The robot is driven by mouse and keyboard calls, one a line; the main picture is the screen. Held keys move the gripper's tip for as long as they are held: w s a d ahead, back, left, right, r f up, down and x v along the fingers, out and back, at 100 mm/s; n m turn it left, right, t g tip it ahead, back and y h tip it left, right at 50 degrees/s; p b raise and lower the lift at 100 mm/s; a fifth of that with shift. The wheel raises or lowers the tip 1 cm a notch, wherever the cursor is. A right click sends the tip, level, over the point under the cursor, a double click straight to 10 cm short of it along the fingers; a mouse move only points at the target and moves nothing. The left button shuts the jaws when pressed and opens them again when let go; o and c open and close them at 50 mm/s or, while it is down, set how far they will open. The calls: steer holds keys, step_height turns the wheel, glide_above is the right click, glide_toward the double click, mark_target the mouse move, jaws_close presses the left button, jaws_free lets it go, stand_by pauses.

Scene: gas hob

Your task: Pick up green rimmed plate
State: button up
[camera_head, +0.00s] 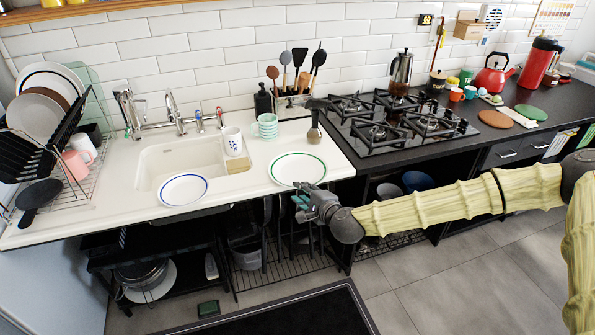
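The green rimmed plate (298,169) is white with a thin green ring. It lies flat on the white counter, right of the sink and near the counter's front edge. My gripper (302,203) is at the end of my arm, just in front of and below the plate's front edge in the picture. The fingers are small and dark here, so I cannot tell whether they are open or shut, or whether they touch the plate. No object shows clearly in the gripper.
A blue rimmed plate (183,189) lies at the sink's (165,165) front edge. A brush (314,130) stands behind the green rimmed plate, and striped cups (266,126) stand behind it to the left. The gas hob (390,120) is to the right. A dish rack (75,185) stands far left.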

steer(key=x, duration=0.1)
steer(key=p+x, duration=0.1)
steer(key=x, duration=0.3)
steer(key=shift+a+r, duration=0.3)
steer(key=shift+a, duration=0.1)
jaws_close()
steer(key=shift+r, duration=0.1)
